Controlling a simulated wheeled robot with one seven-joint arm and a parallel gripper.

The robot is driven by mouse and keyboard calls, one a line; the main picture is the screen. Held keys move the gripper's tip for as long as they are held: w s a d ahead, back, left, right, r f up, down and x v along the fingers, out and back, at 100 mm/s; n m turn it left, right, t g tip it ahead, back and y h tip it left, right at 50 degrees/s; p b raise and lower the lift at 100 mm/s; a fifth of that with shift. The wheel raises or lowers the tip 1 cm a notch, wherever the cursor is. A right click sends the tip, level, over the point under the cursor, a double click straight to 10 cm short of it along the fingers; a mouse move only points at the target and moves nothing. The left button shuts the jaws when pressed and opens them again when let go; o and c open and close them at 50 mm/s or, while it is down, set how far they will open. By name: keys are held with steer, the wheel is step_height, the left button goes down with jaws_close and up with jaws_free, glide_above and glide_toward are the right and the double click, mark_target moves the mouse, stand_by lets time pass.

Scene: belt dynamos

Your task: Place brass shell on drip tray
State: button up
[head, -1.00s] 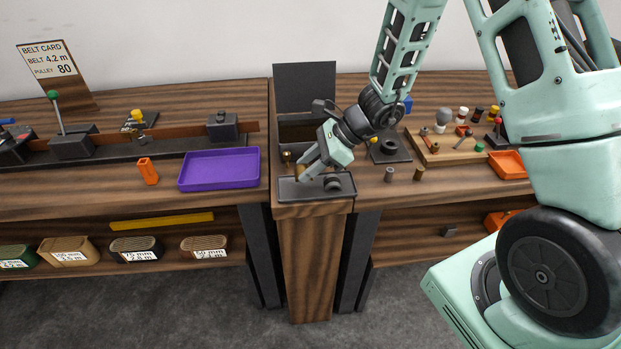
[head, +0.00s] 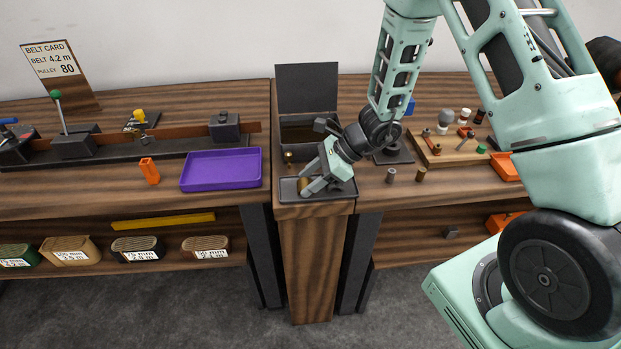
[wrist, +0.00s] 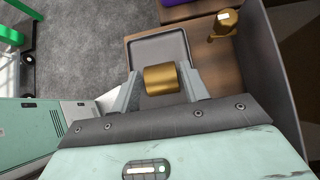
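The brass shell (head: 303,185) is a short gold cylinder. It sits between the two fingers of my gripper (head: 306,188), over the grey drip tray (head: 287,191) at the front of the narrow middle bench. In the wrist view the shell (wrist: 161,79) lies sideways, with the fingers (wrist: 162,85) against both its ends. The tray (wrist: 160,47) shows behind and under it. The shell is at or just above the tray floor; I cannot tell if it touches. My gripper hides the tray's right part in the head view.
A brass knob-like part (wrist: 225,24) stands close beside the tray. A dark open-lidded box (head: 307,92) is behind the tray. A purple tray (head: 221,170) lies to the left. Small posts (head: 391,175) and a wooden rack (head: 452,156) stand to the right.

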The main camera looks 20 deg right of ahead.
steer(key=shift+r, duration=0.1)
steer(key=shift+r, duration=0.2)
steer(key=v, duration=1.1)
steer(key=s+a+r+n+g+h, duration=0.2)
steer(key=s+a+r+n+g, duration=0.25)
steer(key=s+a+n, duration=0.55)
steer(key=s+a+r+n+t+h, duration=0.1)
steer(key=s+a+r+n+h, duration=0.1)
steer(key=s+n, duration=0.5)
steer(key=s+a+r+n+h, duration=0.3)
steer(key=s+n, duration=0.4)
steer(key=n, duration=0.5)
steer(key=shift+a+r+t+h, duration=0.2)
steer(key=shift+a+t+h, duration=0.15)
steer(key=shift+a+h, duration=0.2)
